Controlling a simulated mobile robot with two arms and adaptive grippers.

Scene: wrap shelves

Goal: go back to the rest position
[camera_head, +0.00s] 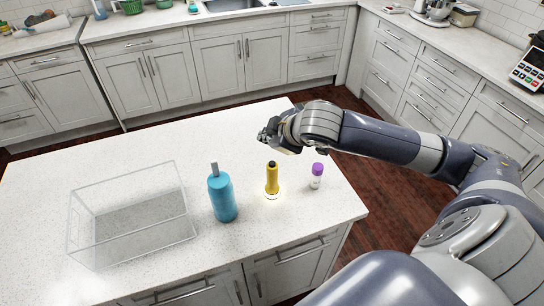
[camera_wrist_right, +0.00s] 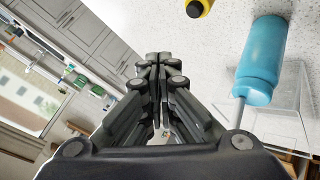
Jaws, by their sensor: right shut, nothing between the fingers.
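My right gripper (camera_head: 268,136) is held above the far edge of the island counter, its fingers closed and empty. In the right wrist view its fingertips (camera_wrist_right: 160,62) meet at the middle. My left gripper is in neither view.
A clear open box (camera_head: 131,248) stands on the left of the white island counter (camera_head: 110,155). Cabinets (camera_head: 225,65) line the back and right walls. Wooden floor (camera_head: 385,205) separates them from the island. The counter behind the bottles is clear.

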